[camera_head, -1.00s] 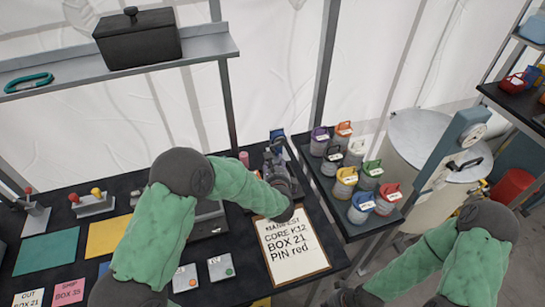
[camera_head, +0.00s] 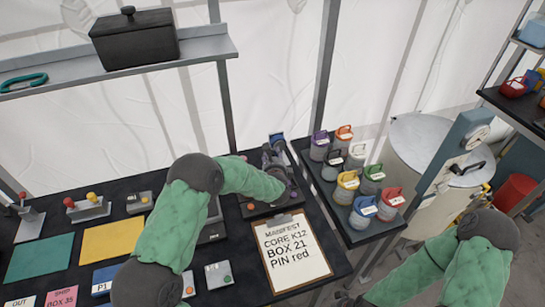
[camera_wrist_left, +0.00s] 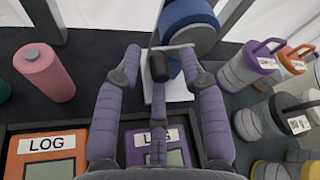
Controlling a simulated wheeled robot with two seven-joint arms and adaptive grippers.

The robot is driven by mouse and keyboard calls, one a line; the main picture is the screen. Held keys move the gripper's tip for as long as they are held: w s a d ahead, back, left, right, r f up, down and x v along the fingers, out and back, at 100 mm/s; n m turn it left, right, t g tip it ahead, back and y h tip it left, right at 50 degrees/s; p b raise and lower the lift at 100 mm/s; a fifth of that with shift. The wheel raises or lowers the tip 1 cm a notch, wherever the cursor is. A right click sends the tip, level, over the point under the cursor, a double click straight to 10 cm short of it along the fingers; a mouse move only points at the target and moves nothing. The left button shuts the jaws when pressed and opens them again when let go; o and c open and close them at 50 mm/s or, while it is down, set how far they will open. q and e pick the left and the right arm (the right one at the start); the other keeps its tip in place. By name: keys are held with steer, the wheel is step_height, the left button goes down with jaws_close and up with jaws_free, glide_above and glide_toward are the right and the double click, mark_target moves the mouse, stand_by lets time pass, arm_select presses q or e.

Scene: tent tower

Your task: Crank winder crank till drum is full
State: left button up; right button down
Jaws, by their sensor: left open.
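The winder shows in the left wrist view as a blue drum (camera_wrist_left: 190,22) on a white base, with a crank ending in a dark handle (camera_wrist_left: 160,66). My left gripper (camera_wrist_left: 160,55) is open, with its fingers on either side of the crank handle; whether they touch it I cannot tell. In the head view the left gripper (camera_head: 275,163) is at the back right of the table, in front of the winder (camera_head: 277,139), which it partly hides. How full the drum is cannot be made out. My right gripper (camera_head: 345,299) shows only in part at the bottom edge.
A manifest clipboard (camera_head: 290,252) lies at the table's front right. A pink cylinder (camera_wrist_left: 44,72) stands left of the gripper, and LOG boxes (camera_wrist_left: 45,150) lie below it. A tray of several lidded jars (camera_head: 347,185) stands close on the right.

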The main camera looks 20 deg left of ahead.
arm_select(q)
steer(key=shift+w, duration=0.2)
steer(key=shift+a, duration=0.1)
jaws_close()
steer(key=shift+r, duration=0.1)
steer(key=shift+w+d+r+m+g+y+p, duration=0.15)
steer(key=shift+d+r+m+g+y+p, duration=0.2)
steer(key=shift+r+m+g+y+p, duration=0.85)
steer(key=shift+w+d+r+m+g+y+p, duration=0.1)
steer(key=shift+w+d+m+y+p, duration=0.3)
steer(key=shift+m, duration=1.6)
steer(key=shift+s+d+r+m+g+y+p, duration=0.1)
steer(key=shift+d+r+m+g+y+p, duration=0.15)
steer(key=shift+r+m+g+y+p, duration=0.7)
steer(key=shift+f+m+t, duration=0.35)
steer(key=shift+f+m, duration=0.1)
steer(key=shift+m, duration=0.3)
